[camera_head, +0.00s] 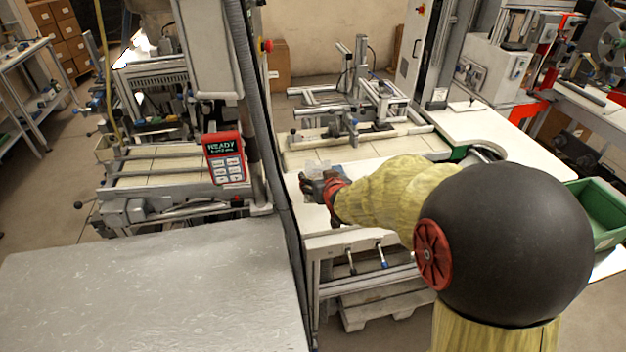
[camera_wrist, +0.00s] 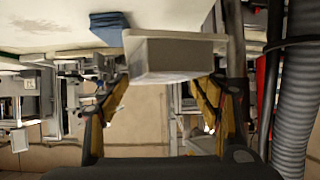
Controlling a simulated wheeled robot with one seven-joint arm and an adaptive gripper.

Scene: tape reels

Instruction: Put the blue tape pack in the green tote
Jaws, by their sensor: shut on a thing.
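My gripper (camera_head: 318,188) is over the white workbench, and its wrist view shows both fingers (camera_wrist: 163,82) closed against a pale grey box-shaped thing (camera_wrist: 168,58). A folded-looking blue pack (camera_wrist: 108,26) lies on the white surface, beside the grey thing and outside the fingers. In the head view a bit of blue (camera_head: 341,170) shows just behind my gripper, next to small clear pieces, partly hidden. The green tote (camera_head: 603,212) stands at the far right, its near side hidden by my arm; its visible inside looks empty.
A dark post stands just left of my gripper, with a red READY panel (camera_head: 224,158) beyond it. Metal fixtures (camera_head: 350,125) stand at the back of the bench. A bare grey table (camera_head: 150,290) fills the lower left. A white side table (camera_head: 480,125) is at right.

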